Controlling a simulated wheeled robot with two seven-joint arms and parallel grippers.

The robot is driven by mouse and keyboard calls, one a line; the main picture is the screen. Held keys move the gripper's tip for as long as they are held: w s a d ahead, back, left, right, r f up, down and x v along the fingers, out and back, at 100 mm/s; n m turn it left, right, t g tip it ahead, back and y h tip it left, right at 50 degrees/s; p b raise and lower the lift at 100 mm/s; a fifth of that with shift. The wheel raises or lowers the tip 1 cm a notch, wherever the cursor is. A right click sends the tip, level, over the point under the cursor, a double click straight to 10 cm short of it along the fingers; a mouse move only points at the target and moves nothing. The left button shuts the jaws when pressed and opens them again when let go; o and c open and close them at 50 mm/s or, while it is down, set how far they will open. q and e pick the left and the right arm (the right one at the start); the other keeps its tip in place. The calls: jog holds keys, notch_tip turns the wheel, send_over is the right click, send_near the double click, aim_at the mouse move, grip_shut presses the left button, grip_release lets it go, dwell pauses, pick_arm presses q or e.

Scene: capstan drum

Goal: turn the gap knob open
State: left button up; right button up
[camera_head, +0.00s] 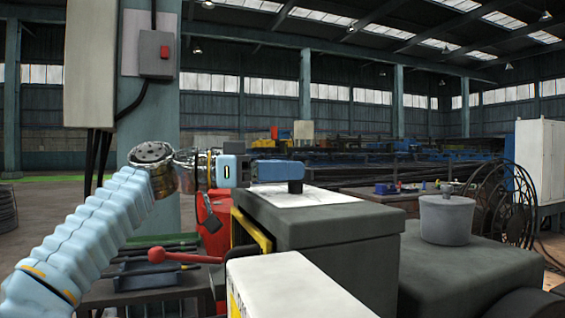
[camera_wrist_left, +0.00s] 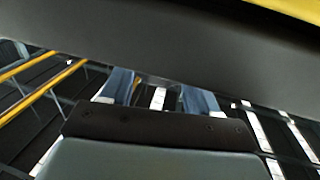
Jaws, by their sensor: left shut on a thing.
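My left gripper (camera_head: 292,172), blue, reaches in from the left over the top of a dark grey machine housing (camera_head: 325,235). A short black cylindrical knob (camera_head: 295,187), which I take for the gap knob, shows just under its fingertips. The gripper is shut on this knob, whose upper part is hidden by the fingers. In the left wrist view the two blue fingers (camera_wrist_left: 160,97) stand apart and reach to a dark grey band; the knob cannot be made out there. My right gripper is not in view.
A white sheet (camera_head: 300,197) lies on the housing. A red ball-ended lever (camera_head: 157,255) stands left of it, a grey drum (camera_head: 446,220) to the right. A white block (camera_head: 290,288) is in front.

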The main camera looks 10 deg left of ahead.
pick_arm(q)
jog(key=shift+w+a+r+m+g+h+p, duration=0.1)
jog(key=shift+w+r+m+g+h+p, duration=0.25)
jog(key=shift+m+g+p, duration=0.4)
jog(key=shift+f+m+g+p, duration=0.2)
jog(key=shift+m+g+p, duration=0.15)
jog(key=shift+g, duration=0.7)
jog(key=shift+s+f, duration=0.1)
jog(key=shift+f, duration=0.05)
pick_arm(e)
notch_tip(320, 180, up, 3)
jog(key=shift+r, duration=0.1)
pick_arm(q)
jog(key=o, duration=1.1)
jog(key=shift+c, duration=0.2)
jog(key=s+a, duration=0.1)
jog(key=a, duration=0.6)
jog(key=shift+s+a, duration=0.2)
